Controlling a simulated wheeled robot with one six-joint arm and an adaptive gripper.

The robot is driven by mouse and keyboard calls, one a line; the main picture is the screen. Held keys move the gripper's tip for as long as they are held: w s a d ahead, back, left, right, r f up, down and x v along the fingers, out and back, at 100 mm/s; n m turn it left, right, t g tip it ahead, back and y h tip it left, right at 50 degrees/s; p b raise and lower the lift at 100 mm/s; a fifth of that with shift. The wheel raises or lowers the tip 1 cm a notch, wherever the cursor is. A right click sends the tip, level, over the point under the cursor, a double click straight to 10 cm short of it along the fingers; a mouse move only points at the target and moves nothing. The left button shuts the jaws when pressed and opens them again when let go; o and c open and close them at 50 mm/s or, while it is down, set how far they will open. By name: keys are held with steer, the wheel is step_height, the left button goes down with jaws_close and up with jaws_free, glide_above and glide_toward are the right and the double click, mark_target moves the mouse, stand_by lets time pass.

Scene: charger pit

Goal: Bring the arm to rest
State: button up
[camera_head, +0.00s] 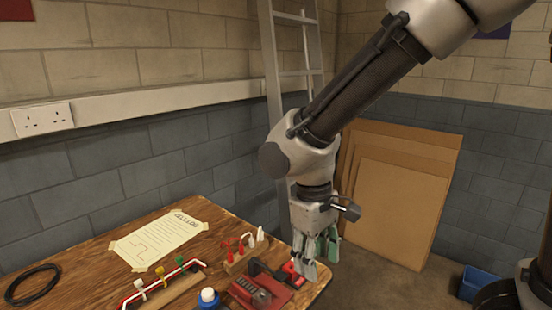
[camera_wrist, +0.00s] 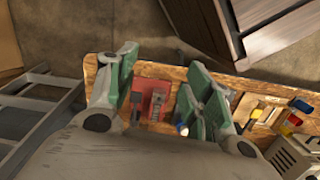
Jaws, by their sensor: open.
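My gripper (camera_head: 318,262) hangs from the arm over the right end of the wooden workbench, with its fingers pointing down. In the wrist view its green-padded fingers (camera_wrist: 160,95) stand wide apart, and nothing is between the pads. Beyond the gap, on the bench, is a red base with a dark grey ribbed block (camera_wrist: 156,104). The same red base and block (camera_head: 258,291) show in the head view, left of the fingers. How far the fingertips are above the bench is hard to tell.
A ladder (camera_head: 272,70) and cardboard sheets (camera_head: 398,190) lean behind. A blue bin (camera_head: 478,283) stands at right.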

steer(key=s+d+r+m+t, duration=0.1)
steer(key=d+r+m, duration=0.2)
steer(key=d, duration=0.6)
steer(key=s+d+r+m+t, duration=0.2)
steer(key=d+r, duration=0.4)
steer(key=d, duration=0.4)
steer(key=s+d+r+m+t+y, duration=0.1)
steer(key=d+r+m+t, duration=0.1)
steer(key=d, duration=0.7)
step_height(320, 180, up, 3)
steer(key=shift+s+d+f+m, duration=0.15)
steer(key=shift+d+f+m, duration=0.05)
steer(key=shift+m, duration=0.6)
steer(key=shift+c, duration=0.2)
